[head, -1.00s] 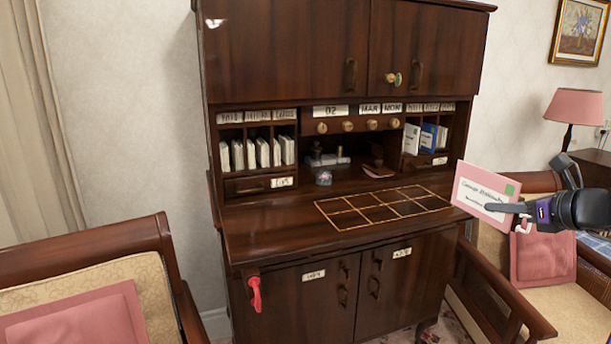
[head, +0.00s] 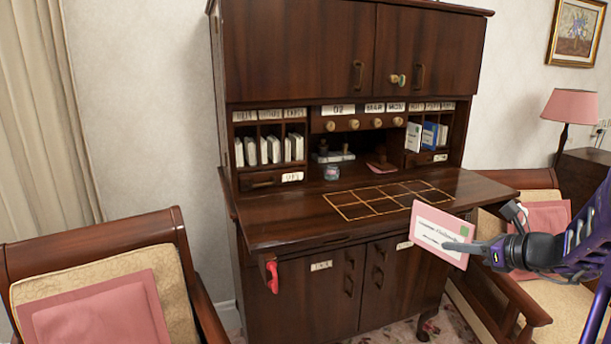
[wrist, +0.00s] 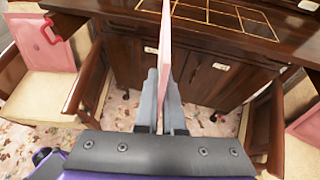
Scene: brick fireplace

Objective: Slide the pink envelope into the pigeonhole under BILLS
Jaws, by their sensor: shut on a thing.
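The pink envelope (head: 428,210) has a white address panel and a green stamp, and its face is turned to the head camera. My gripper (head: 474,248) is shut on its right edge and holds it in the air before the desk's right front. In the wrist view the envelope (wrist: 165,45) stands edge-on between the fingers (wrist: 162,92). The left pigeonholes (head: 269,146) hold several white envelopes under small label plates (head: 270,115). The right pigeonholes (head: 427,133) hold white and blue items under labels (head: 432,106). The lettering is too small to tell which is BILLS.
The desk's writing surface (head: 285,232) has a gold grid and is mostly clear. A stamp (head: 381,160) and small items stand at its back. A red handle (head: 272,277) hangs at the front left. Armchairs stand left (head: 195,250) and right (head: 510,308).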

